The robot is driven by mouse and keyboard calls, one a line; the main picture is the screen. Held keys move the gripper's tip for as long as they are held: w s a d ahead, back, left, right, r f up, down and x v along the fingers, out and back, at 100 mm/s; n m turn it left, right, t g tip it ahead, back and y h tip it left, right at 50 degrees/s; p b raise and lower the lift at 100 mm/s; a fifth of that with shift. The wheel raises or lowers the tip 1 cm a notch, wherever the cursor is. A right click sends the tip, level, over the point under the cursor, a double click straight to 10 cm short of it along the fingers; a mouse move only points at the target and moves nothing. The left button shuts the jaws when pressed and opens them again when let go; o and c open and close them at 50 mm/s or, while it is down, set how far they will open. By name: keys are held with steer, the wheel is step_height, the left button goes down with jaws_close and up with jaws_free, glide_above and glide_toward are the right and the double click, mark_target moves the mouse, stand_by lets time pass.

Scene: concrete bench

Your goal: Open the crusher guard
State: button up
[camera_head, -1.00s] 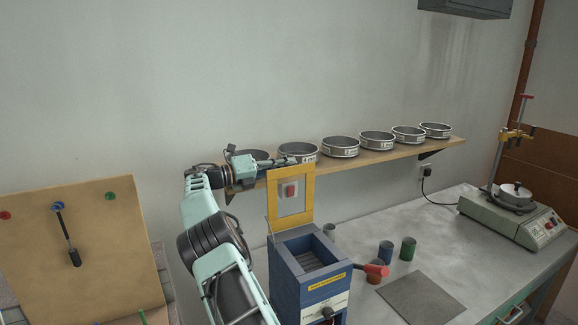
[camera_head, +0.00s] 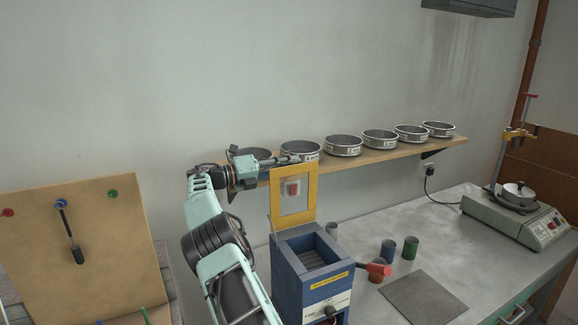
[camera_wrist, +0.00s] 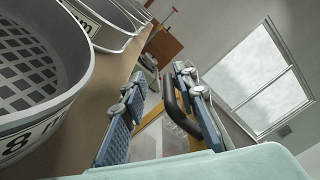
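The blue crusher (camera_head: 312,285) stands on the bench with its top hopper uncovered. Its guard, a yellow-framed clear panel (camera_head: 309,208), stands raised and upright at the hopper's back edge. My gripper (camera_head: 297,159) is at the guard's top edge, pointing right. In the wrist view my gripper (camera_wrist: 160,82) has its two fingers apart. A dark curved handle (camera_wrist: 172,98) shows between them, nearer the right finger; I cannot tell whether they touch. The guard's yellow frame (camera_wrist: 150,138) shows below the handle.
Several sieves (camera_head: 343,144) stand on a wooden shelf (camera_head: 400,151) just behind my gripper; one is very close in the wrist view (camera_wrist: 62,100). A red-handled lever (camera_head: 376,269) sticks out from the crusher's right side.

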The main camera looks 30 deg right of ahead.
steer(key=shift+a, duration=0.1)
steer(key=w+a, duration=0.1)
steer(key=a, duration=1)
steer(key=shift+w+a, duration=0.15)
steer(key=shift+a, duration=0.25)
steer(key=shift+r, duration=0.1)
